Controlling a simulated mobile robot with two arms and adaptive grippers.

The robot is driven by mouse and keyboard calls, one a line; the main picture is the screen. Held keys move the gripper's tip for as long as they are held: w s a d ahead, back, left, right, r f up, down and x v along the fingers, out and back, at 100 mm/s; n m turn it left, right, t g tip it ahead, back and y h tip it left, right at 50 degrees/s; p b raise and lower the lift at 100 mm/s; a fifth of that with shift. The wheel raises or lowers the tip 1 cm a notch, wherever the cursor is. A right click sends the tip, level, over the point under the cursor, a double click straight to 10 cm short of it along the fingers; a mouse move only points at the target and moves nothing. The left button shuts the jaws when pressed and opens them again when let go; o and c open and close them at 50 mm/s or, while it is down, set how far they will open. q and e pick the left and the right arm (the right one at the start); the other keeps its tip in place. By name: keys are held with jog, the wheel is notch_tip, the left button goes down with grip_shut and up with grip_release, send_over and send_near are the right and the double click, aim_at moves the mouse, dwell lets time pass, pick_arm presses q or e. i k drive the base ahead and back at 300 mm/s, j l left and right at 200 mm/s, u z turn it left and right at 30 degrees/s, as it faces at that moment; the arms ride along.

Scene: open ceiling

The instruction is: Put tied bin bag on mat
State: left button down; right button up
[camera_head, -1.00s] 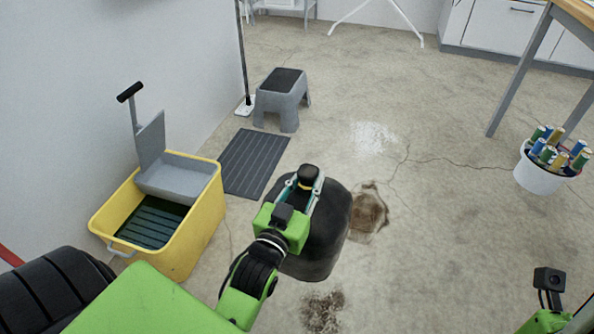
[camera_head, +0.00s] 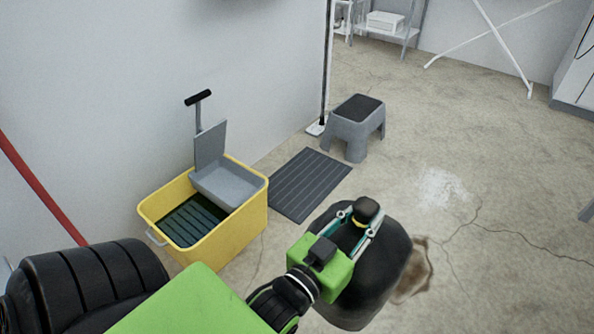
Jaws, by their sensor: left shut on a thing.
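Whether the bag touches the floor cannot be told. The mat (camera_head: 309,184) is dark grey and ribbed, lying flat on the floor up and left of the bag, by the wall. The mat is bare. My right gripper is out of view.
A yellow mop bucket (camera_head: 237,235) with a grey wringer stands left of the mat. A grey step stool (camera_head: 355,128) stands just beyond the mat, beside an upright mop pole (camera_head: 328,60). Open floor with stains and cracks lies to the right.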

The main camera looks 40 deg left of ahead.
aim_at(296, 187)
jog(key=i+u, duration=0.3)
jog(key=i, duration=0.2)
jog(key=i+l+u, duration=0.3)
jog(key=i, duration=0.2)
jog(key=i+l+u, duration=0.25)
jog(key=i, duration=0.25)
